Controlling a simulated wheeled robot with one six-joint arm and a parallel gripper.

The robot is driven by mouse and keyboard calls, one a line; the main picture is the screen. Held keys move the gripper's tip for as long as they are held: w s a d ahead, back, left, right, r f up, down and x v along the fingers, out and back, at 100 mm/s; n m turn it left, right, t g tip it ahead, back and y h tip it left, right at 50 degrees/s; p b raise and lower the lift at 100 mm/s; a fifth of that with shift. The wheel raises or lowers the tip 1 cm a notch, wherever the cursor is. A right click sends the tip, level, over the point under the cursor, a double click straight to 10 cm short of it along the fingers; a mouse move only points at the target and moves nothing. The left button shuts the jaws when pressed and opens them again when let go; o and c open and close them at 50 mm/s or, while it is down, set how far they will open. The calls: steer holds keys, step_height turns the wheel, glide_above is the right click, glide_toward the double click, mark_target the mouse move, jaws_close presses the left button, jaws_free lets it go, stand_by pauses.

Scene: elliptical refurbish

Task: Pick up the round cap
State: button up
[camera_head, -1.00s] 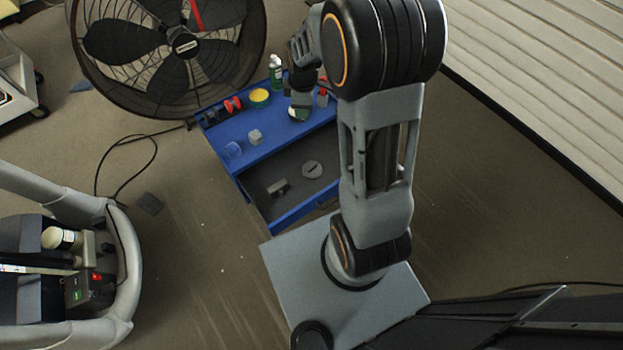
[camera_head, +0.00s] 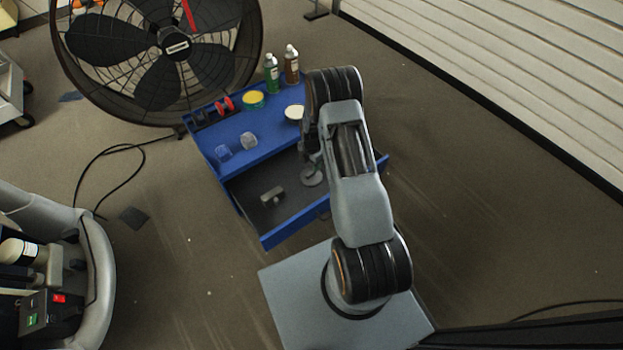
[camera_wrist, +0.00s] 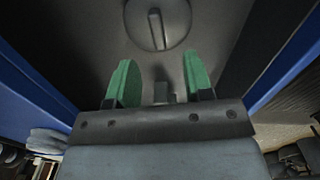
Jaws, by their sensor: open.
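The round cap (camera_wrist: 166,20) is a grey disc with a raised bar across its middle. It lies on the grey floor of the open drawer of the blue cabinet. In the head view the cap (camera_head: 311,178) is partly hidden by my arm. In the wrist view my gripper (camera_wrist: 158,72) shows two green fingers, spread apart and empty. The cap lies beyond the fingertips, a little above them in the picture, and is not between them. In the head view my gripper is mostly hidden behind the arm, over the drawer's right part.
A small grey block (camera_head: 272,195) lies left of the cap in the drawer (camera_head: 290,228). The blue cabinet top (camera_head: 236,128) holds a green bottle (camera_head: 271,74), a brown bottle (camera_head: 291,65), a yellow-topped tin (camera_head: 253,99) and red parts (camera_head: 224,105). A large fan (camera_head: 160,50) stands behind.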

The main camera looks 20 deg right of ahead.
mark_target(311, 173)
steer(key=shift+w+f+b, duration=0.15)
steer(key=shift+f+b, duration=1.3)
steer(key=shift+f, duration=2.05)
steer(key=shift+r, duration=0.1)
jaws_close()
